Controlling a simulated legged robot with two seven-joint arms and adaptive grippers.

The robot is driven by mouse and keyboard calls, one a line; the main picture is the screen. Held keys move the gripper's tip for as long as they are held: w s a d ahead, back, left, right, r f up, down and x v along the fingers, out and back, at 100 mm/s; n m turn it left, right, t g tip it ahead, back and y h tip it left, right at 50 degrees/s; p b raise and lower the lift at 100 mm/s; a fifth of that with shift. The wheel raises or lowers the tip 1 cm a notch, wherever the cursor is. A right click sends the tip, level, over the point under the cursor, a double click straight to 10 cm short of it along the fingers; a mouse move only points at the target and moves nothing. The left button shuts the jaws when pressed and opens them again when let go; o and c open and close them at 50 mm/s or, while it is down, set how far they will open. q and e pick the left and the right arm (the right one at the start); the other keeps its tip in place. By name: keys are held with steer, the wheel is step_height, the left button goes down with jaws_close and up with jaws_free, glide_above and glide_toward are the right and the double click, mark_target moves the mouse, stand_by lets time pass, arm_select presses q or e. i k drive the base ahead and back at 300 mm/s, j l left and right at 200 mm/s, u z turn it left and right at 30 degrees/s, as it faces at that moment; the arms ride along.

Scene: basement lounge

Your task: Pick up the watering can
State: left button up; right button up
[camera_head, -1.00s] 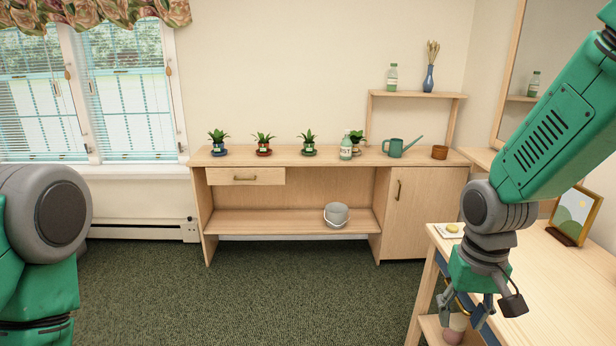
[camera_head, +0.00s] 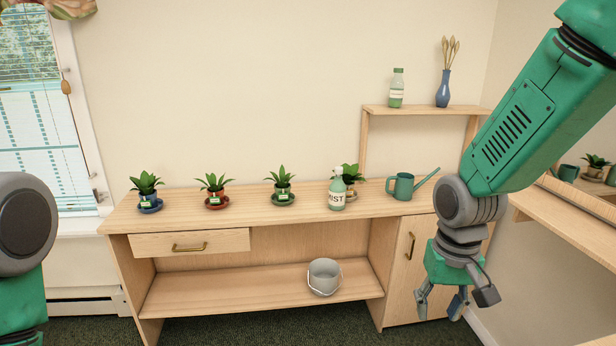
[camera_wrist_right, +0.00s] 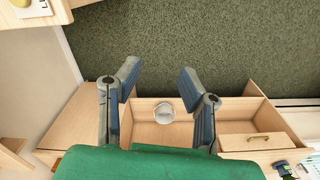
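The green watering can (camera_head: 404,186) stands upright on the right part of the wooden bench top, its spout pointing up and to the right. My right gripper (camera_head: 438,304) hangs below and to the right of the can, in front of the cabinet door, and is apart from it. In the right wrist view its two fingers (camera_wrist_right: 160,105) are spread wide with nothing between them. The can is not visible in that view. My left arm shows at the left edge of the head view, but its gripper is out of view.
Potted plants (camera_head: 215,190) and a mist bottle (camera_head: 337,191) stand left of the can. A small raised shelf (camera_head: 420,109) behind it holds a bottle (camera_head: 396,88) and a blue vase (camera_head: 443,92). A grey bucket (camera_head: 324,277) sits on the lower shelf. Another wooden surface (camera_head: 575,225) is at right.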

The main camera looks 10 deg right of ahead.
mark_target(404, 187)
steer(key=i+l+u, duration=0.1)
steer(key=i, duration=0.35)
steer(key=i+l+u, duration=0.1)
steer(key=i, duration=0.3)
steer(key=i+l+u, duration=0.1)
steer(key=i+l, duration=0.2)
steer(key=i, duration=0.15)
steer(key=i+l, duration=0.25)
steer(key=i, duration=0.15)
steer(key=i+l, duration=0.15)
steer(key=l, duration=0.25)
steer(key=i+l, duration=0.1)
steer(key=l, duration=0.3)
steer(key=i+l+u, duration=0.1)
steer(key=l, duration=0.3)
steer(key=i+l, duration=0.2)
steer(key=l, duration=0.2)
